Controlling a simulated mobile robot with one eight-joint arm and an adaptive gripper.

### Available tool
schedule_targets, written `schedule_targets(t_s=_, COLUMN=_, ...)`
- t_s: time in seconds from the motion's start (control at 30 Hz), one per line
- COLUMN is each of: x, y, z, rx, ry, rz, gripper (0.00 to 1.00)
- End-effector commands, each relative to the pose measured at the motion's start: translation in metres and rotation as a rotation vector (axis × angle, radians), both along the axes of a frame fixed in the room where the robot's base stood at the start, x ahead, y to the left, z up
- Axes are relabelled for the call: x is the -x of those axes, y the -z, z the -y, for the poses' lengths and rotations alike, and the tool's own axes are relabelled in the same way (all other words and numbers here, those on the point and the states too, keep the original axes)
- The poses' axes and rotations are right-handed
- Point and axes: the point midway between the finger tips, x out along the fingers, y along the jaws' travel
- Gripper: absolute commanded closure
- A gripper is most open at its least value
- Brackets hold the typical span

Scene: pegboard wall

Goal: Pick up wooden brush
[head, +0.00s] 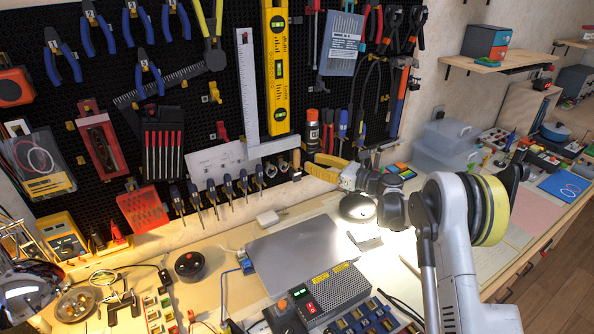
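A small item with a light wooden handle and a dark lower end, which looks like the wooden brush (296,159), hangs upright on the black pegboard, just right of the row of screwdrivers. My gripper (311,164) reaches in from the right with its two yellow fingers spread apart. Its fingertips are just right of the brush, and nothing shows between them. I cannot tell how far in front of the board they are. The brush's bristles are too small to make out.
A steel square (249,95) and a yellow level (275,70) hang above the brush. Below are a grey metal plate (308,252) and a power supply box (335,290) on the workbench.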

Motion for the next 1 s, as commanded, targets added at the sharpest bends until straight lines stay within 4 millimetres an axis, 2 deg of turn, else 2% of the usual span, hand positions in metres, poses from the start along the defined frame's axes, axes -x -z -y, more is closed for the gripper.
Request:
schedule_targets(t_s=0.03, x=-0.003, y=0.002, z=-0.007, rx=0.000, ry=-0.002, rz=0.000, gripper=0.67)
schedule_targets(t_s=0.27, x=-0.013, y=0.001, z=-0.025, rx=0.002, ry=-0.001, rz=0.001, gripper=0.67)
schedule_targets(t_s=0.5, x=-0.030, y=0.001, z=-0.057, rx=0.002, ry=-0.002, rz=0.001, gripper=0.67)
schedule_targets(t_s=0.73, x=-0.032, y=-0.001, z=-0.059, rx=0.002, ry=0.000, rz=0.001, gripper=0.67)
schedule_targets(t_s=0.77, x=-0.032, y=-0.001, z=-0.059, rx=0.002, ry=0.000, rz=0.001, gripper=0.71)
schedule_targets(t_s=0.8, x=-0.032, y=-0.001, z=-0.059, rx=0.002, ry=0.000, rz=0.001, gripper=0.83)
schedule_targets(t_s=0.87, x=-0.032, y=-0.001, z=-0.059, rx=0.002, ry=0.000, rz=0.001, gripper=1.00)
schedule_targets(t_s=1.0, x=-0.032, y=-0.001, z=-0.059, rx=0.002, ry=0.000, rz=0.001, gripper=1.00)
